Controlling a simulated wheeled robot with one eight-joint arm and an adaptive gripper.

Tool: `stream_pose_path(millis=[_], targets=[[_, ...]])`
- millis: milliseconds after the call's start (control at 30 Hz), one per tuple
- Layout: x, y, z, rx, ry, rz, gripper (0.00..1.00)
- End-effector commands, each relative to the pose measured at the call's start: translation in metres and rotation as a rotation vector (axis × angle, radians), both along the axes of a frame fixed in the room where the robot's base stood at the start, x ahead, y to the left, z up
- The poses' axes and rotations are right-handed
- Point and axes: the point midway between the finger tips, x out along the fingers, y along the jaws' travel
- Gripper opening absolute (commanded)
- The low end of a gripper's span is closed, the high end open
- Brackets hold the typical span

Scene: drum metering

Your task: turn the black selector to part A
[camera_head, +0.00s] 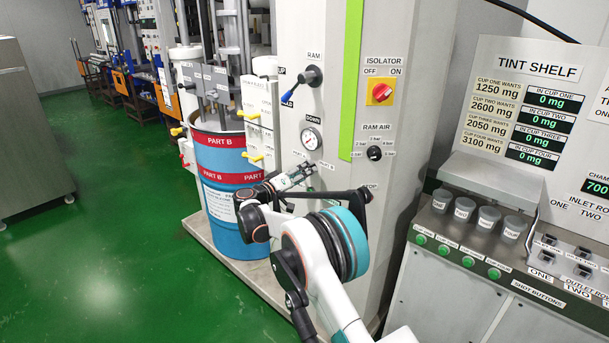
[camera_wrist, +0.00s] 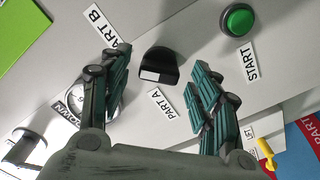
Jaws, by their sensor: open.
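The black selector (camera_wrist: 158,66) is on the grey panel in the wrist view, with a white mark on its lower face. I cannot tell which label it points to. The PART A label (camera_wrist: 161,105) is below it and the PART B label (camera_wrist: 103,24) is up and to the left. My gripper (camera_wrist: 161,58) is open, one finger on each side of the selector in the picture, with no clear contact. In the head view my gripper (camera_head: 297,177) is close to the panel front, and the selector is not clearly visible there.
A green START button (camera_wrist: 238,19) is right of the selector. A pressure gauge (camera_head: 311,138) is on the panel above my gripper. A red isolator switch (camera_head: 380,92) and a RAM AIR knob (camera_head: 375,153) are up and to the right. A blue PART B drum (camera_head: 228,218) stands at left.

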Motion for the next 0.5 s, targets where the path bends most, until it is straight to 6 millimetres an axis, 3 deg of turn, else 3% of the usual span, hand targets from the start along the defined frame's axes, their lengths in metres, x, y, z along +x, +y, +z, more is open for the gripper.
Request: stream_pose_path(millis=[400,433,500], targets=[[0.0078,-0.0061,0.0001,0.0,0.0,0.0,0.57],[0.0078,-0.0061,0.0001,0.0,0.0,0.0,0.54],[0.0077,-0.0061,0.0001,0.0,0.0,0.0,0.39]])
